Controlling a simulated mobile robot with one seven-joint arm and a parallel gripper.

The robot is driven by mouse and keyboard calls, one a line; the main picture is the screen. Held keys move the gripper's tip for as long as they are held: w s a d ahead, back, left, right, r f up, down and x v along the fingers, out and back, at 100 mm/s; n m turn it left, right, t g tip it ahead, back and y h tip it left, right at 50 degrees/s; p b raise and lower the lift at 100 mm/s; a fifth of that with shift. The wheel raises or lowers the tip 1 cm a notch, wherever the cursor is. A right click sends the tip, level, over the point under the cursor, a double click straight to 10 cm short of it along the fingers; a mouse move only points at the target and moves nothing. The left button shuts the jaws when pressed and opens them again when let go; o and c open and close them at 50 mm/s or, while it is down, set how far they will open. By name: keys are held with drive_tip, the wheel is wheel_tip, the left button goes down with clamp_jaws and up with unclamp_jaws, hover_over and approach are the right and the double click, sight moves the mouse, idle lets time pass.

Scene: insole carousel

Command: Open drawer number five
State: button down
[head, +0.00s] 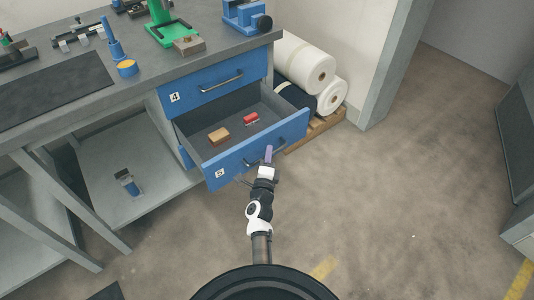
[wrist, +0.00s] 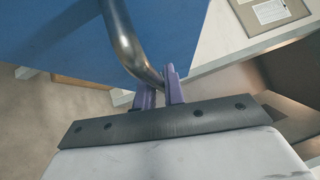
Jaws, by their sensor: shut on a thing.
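Drawer number five (head: 225,172) is a blue-fronted drawer under the bench, marked with a white "5" label. It is pulled well out, and its grey inside shows. A tan block (head: 219,136) and a red item (head: 250,118) lie in it. My gripper (head: 268,153) is at the drawer's front. In the wrist view, my gripper's purple fingers (wrist: 160,92) are shut around the curved metal handle (wrist: 124,40) near one end. The blue drawer front (wrist: 50,35) fills the upper left there. In the head view the handle is mostly hidden by my arm.
Drawer four (head: 215,84) above is shut. The workbench top (head: 70,85) carries tools, a green press (head: 160,22) and a blue vise (head: 243,15). White rolls (head: 305,65) lie on a wooden pallet (head: 318,131) to the right. The floor (head: 400,190) at right is clear.

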drive_tip(key=shift+d, duration=0.15)
drive_tip(key=c, duration=1.5)
unclamp_jaws()
drive_tip(key=shift+s+f, duration=0.1)
drive_tip(key=shift+s, duration=0.05)
